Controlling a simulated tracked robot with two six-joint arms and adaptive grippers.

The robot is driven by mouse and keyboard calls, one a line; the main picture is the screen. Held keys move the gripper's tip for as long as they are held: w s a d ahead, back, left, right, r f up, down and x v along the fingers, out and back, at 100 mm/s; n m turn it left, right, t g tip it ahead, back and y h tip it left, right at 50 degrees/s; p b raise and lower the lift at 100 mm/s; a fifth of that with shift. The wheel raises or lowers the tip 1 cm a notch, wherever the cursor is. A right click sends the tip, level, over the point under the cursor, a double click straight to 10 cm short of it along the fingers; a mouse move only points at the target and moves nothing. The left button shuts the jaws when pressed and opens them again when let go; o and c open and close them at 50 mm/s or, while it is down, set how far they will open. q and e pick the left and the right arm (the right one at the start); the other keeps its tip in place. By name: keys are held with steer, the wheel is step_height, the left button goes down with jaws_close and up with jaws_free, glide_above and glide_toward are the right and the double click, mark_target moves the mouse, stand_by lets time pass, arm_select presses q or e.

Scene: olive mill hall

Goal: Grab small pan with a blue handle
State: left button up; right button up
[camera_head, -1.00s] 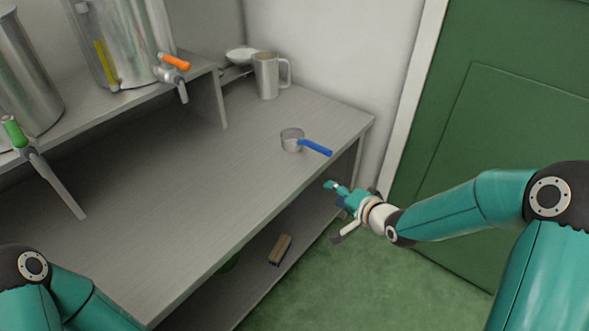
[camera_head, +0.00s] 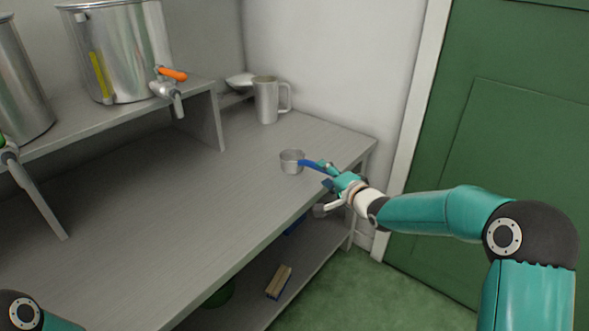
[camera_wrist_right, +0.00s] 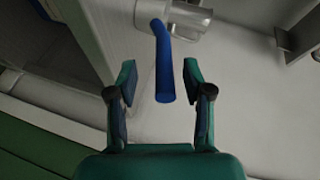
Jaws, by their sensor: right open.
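The small metal pan (camera_head: 291,161) stands upright on the grey table near its right front edge. Its blue handle (camera_head: 311,165) points right toward my right gripper (camera_head: 324,175), which partly covers it in the head view. In the right wrist view the blue handle (camera_wrist_right: 163,65) reaches in between the two open fingers of my right gripper (camera_wrist_right: 158,80), touching neither that I can see. The pan's body (camera_wrist_right: 188,20) is at the top of that view. My left arm shows only as a bit at the lower left; its gripper is out of frame.
A raised shelf (camera_head: 203,92) on the left bears steel tanks with taps. A brush (camera_head: 279,282) lies on the lower shelf (camera_head: 252,297). The table's middle is clear.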

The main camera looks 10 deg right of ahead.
steer(key=shift+b+x, duration=0.5)
steer(key=shift+x, duration=2.45)
steer(key=shift+r, duration=0.15)
jaws_close()
